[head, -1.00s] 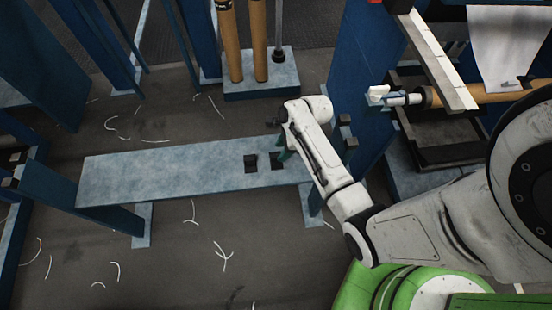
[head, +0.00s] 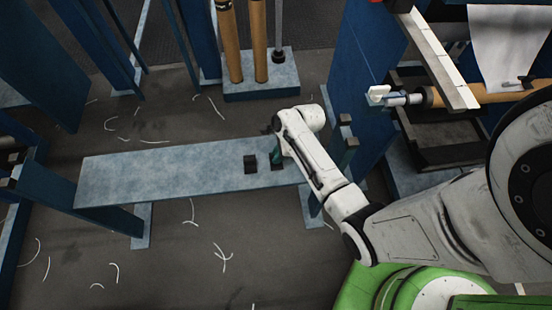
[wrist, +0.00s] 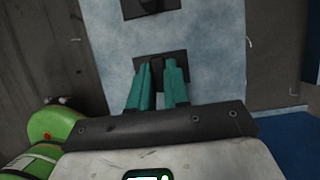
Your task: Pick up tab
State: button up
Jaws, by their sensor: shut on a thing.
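My gripper (wrist: 159,70) has two teal fingers, close together over a dark square piece (wrist: 141,66) on the blue-grey bench. The fingers are shut on a small dark tab (wrist: 157,64) standing up from that piece; it is mostly hidden between the fingertips. In the head view my gripper (head: 276,156) is at the right part of the bench, and my arm hides much of it. A second dark block (head: 250,164) sits just to its left on the bench; it also shows at the top of the wrist view (wrist: 150,7).
The bench (head: 150,178) is a long, narrow blue-grey plank, bare on its left. A blue upright panel (head: 358,90) and a roller with white paper (head: 508,45) stand to the right. A stand with brown rollers (head: 262,88) is behind. White thread scraps litter the floor.

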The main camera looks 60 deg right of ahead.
grip_shut()
notch_tip(320, 180, up, 10)
jog(key=p, duration=0.2)
jog(key=shift+o, duration=0.9)
grip_release()
grip_shut()
